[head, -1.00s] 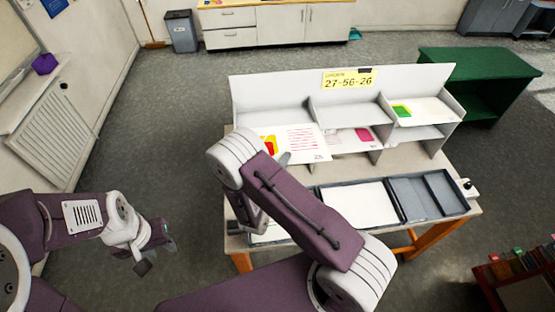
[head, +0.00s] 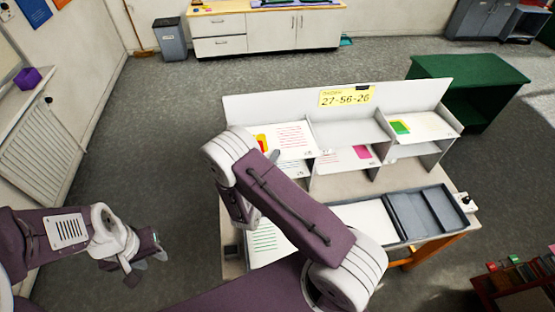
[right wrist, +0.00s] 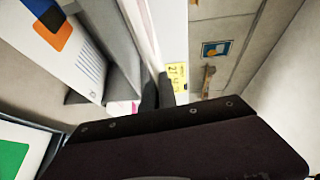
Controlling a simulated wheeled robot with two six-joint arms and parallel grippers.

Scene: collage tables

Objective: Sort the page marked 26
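A page with a red and yellow shape and pink lines (head: 292,136) lies in the upper left compartment of the white sorter (head: 438,92). Its corner number is too small to read. My right gripper (head: 272,157) is mostly hidden behind my arm, at that page's front left edge. In the right wrist view its fingers (right wrist: 157,93) are close together with no page seen between them. A page with an orange and dark blue shape (right wrist: 62,42) is left of them. A yellow sign (head: 346,95) reads 27-56-26. My left gripper (head: 146,266) is open and empty over the floor at left.
A pink-marked page (head: 345,160) is in the lower middle compartment, a green-and-yellow page (head: 425,127) at upper right. A green-lined page (head: 266,238) and a dark tray (head: 405,208) are on the table front. A green table (head: 475,68) stands behind right.

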